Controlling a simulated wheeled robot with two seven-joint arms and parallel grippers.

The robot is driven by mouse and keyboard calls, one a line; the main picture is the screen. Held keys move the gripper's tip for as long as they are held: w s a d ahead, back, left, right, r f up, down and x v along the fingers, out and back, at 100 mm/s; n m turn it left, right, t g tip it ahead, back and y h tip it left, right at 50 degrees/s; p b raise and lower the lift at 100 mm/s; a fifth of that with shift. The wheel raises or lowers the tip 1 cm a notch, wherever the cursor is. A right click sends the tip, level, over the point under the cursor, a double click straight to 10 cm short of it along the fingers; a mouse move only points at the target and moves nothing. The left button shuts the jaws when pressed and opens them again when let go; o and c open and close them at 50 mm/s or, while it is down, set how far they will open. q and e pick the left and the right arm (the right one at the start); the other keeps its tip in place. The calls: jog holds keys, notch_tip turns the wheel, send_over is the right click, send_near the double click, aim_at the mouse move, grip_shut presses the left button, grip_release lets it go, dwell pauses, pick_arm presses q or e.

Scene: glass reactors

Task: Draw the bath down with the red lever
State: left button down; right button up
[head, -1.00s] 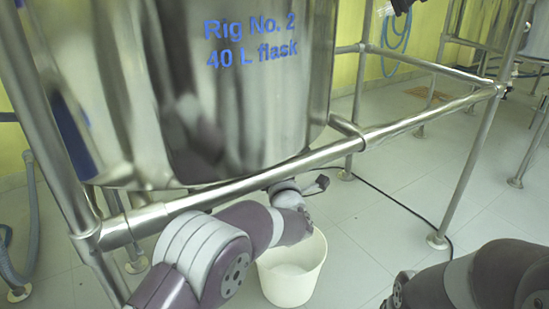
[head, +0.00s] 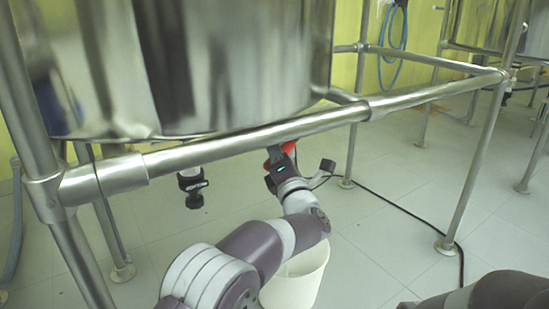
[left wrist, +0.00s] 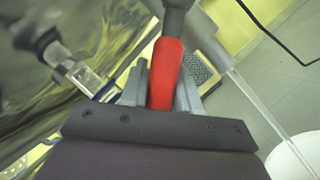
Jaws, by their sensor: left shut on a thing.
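The red lever (left wrist: 165,75) stands between the two fingers of my left gripper (left wrist: 160,92) in the left wrist view. The fingers are shut on its red grip, and a grey shank runs on from its far end. In the head view my left gripper (head: 277,158) is under the steel vessel (head: 190,65), just below the front frame rail, with a bit of the red lever (head: 288,147) showing beside it. The valve body behind the lever is mostly hidden. My right gripper is out of view; only part of my right arm shows at the lower right.
A horizontal steel rail (head: 240,142) crosses in front of the vessel. A black-handled fitting (head: 192,186) hangs below it to the left. A white bucket (head: 295,277) stands on the floor, partly behind my left arm. A black cable (head: 400,204) lies on the tiles.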

pick_arm(q)
jog(key=shift+d, duration=0.1)
dwell(0.4)
jog(key=c, duration=0.9)
grip_release()
jog(key=shift+s+d, duration=0.1)
jog(key=shift+s, duration=0.05)
jog(key=p+v, duration=0.6)
jog(key=v, duration=0.6)
jog(key=shift+f, duration=0.25)
